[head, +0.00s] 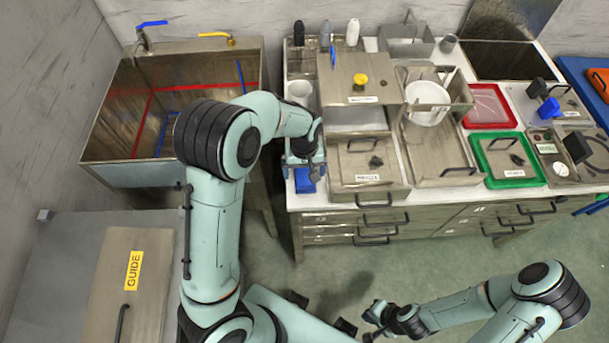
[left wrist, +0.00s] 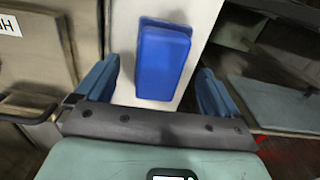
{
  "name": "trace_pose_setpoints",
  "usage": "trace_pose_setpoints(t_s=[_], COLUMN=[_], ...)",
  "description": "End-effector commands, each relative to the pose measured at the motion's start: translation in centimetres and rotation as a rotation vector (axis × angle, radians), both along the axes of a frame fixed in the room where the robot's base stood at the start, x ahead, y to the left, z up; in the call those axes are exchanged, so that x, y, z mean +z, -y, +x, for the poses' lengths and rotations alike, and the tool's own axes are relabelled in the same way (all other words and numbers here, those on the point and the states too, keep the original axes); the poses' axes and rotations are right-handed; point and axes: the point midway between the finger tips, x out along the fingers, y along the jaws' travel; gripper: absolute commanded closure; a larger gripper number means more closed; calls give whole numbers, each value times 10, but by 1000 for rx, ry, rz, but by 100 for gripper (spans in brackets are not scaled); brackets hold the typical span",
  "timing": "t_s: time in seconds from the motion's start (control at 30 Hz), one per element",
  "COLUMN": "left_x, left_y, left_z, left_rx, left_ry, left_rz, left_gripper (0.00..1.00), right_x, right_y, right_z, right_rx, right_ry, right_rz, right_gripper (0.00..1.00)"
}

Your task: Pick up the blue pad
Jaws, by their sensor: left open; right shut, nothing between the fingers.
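The blue pad (head: 305,181) is a small block on the white countertop, near its front left corner. It also shows in the left wrist view (left wrist: 163,60), lying flat between and beyond the fingertips. My left gripper (head: 304,163) is open just above and behind the pad in the head view. Its two blue fingers (left wrist: 155,90) stand on either side of the pad in the left wrist view, apart from it as far as I can see. My right gripper (head: 372,320) is shut and empty, low over the floor, away from the counter.
A steel box with a lid and handle (head: 368,165) stands close right of the pad. The counter's left edge is close on the other side. A steel sink (head: 120,150) lies to the left. Red (head: 489,106) and green (head: 507,160) trays are further right.

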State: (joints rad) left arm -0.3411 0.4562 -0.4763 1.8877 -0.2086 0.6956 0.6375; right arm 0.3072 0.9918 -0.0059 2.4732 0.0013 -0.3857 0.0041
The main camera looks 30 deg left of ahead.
Motion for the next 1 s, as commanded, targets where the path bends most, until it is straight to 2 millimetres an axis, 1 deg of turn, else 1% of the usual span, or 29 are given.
trace_pose_setpoints(t_s=[0.03, 0.13, 0.23, 0.4, 0.43, 0.47, 0.5, 0.57, 0.6, 0.87, 1.0], left_x=[-8, -18, -21, -21, -21, -21, -21, -20, -20, -20, -15], left_y=[0, 0, 0, 0, 0, 0, 1, 1, 1, 1, 1], left_z=[0, 0, 0, 1, 1, 1, 1, 1, 1, 1, 1], left_rx=[1, -1, -1, -1, -1, -1, -1, -1, -1, -1, -1], left_ry=[-2, 1, 1, 2, 2, 2, 2, 2, 2, 2, 5], left_rz=[0, -1, -1, -1, -1, -1, -1, -1, -1, -1, -2], left_gripper=[4, 4, 4, 4, 11, 21, 34, 53, 66, 66, 66], right_x=[-1, -1, -1, -1, -1, -1, -1, -1, -1, -1, -1], right_y=[0, 0, 0, 0, 0, 0, 0, 0, 0, 0, 0], right_z=[0, -1, -1, -1, -1, -1, -1, -1, -1, -1, 0], right_rx=[0, 0, 0, 0, 0, 0, 0, 0, 0, 0, 0], right_ry=[0, -1, -1, -1, -1, -1, -1, -1, -1, -1, 0], right_rz=[0, 0, 0, 0, 0, 0, 0, 0, 0, 0, 0], right_gripper=[100, 100, 100, 100, 100, 100, 100, 100, 100, 100, 100])
